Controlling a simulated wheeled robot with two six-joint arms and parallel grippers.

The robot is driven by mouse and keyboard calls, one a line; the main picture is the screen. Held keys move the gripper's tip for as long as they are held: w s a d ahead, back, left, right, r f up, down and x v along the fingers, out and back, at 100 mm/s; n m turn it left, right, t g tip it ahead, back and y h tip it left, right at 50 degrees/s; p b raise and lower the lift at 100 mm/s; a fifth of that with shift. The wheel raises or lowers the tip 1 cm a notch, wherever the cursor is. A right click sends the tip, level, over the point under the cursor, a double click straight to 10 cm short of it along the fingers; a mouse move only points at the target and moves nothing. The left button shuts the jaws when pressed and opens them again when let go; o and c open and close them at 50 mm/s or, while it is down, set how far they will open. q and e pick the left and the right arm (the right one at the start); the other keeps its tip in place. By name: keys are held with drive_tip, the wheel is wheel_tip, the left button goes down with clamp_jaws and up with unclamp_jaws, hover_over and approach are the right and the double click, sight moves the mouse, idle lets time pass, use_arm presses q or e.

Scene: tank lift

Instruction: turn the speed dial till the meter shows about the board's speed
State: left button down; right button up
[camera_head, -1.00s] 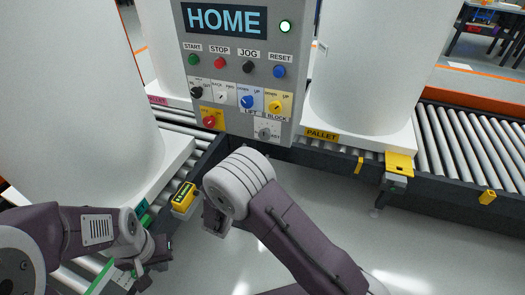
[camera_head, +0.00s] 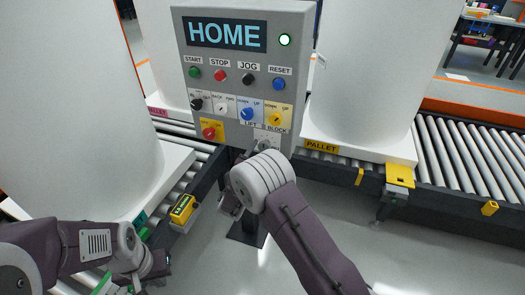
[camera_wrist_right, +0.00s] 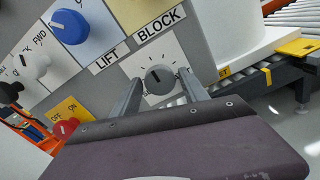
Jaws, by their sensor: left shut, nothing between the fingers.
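The grey speed dial (camera_wrist_right: 160,79) sits on a white plate at the panel's lower right, its pointer mark near the top. In the head view, the dial (camera_head: 265,144) is just above my right wrist, partly hidden. My right gripper (camera_wrist_right: 157,84) is open, with its fingers on either side of the dial; I cannot tell whether they touch it. The yellow meter (camera_head: 181,209) is at the conveyor's edge, its reading too small to make out. My left gripper (camera_head: 152,272) is shut and empty at lower left. The panel's screen (camera_head: 226,34) reads HOME.
Other knobs crowd close: the blue LIFT knob (camera_wrist_right: 70,26), the yellow BLOCK knob (camera_head: 275,119) and the red on/off knob (camera_head: 209,132). White tanks stand on both sides. A roller conveyor (camera_head: 470,150) runs right. The floor in front is clear.

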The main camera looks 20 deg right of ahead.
clamp_jaws()
drive_tip(key=shift+n, duration=0.5)
drive_tip(key=shift+n+p, duration=0.3)
drive_tip(key=shift+n, duration=0.2)
drive_tip(key=shift+o, duration=2.2)
unclamp_jaws()
